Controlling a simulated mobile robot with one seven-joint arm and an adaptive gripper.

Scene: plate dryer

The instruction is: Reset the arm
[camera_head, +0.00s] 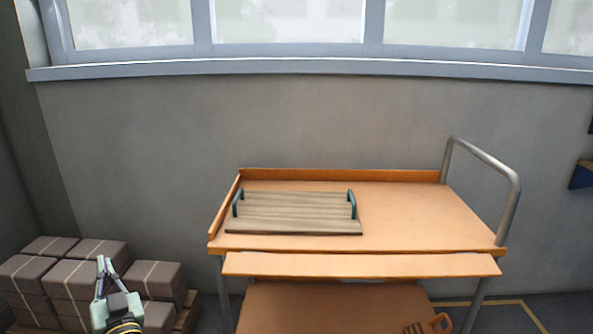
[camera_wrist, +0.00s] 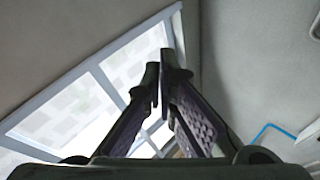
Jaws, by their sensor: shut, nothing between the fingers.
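My gripper (camera_head: 103,266) is at the lower left in the head view, pointing up in front of the stacked boxes. In the wrist view the two fingers of my gripper (camera_wrist: 158,75) meet at their tips, with nothing between them. The gripper is well to the left of the cart and touches nothing that I can see.
An orange cart (camera_head: 410,220) with a metal handle (camera_head: 512,200) stands against the wall. A wooden tray (camera_head: 290,212) with two green handles lies on its top left. Strapped brown boxes (camera_head: 100,250) sit on a pallet.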

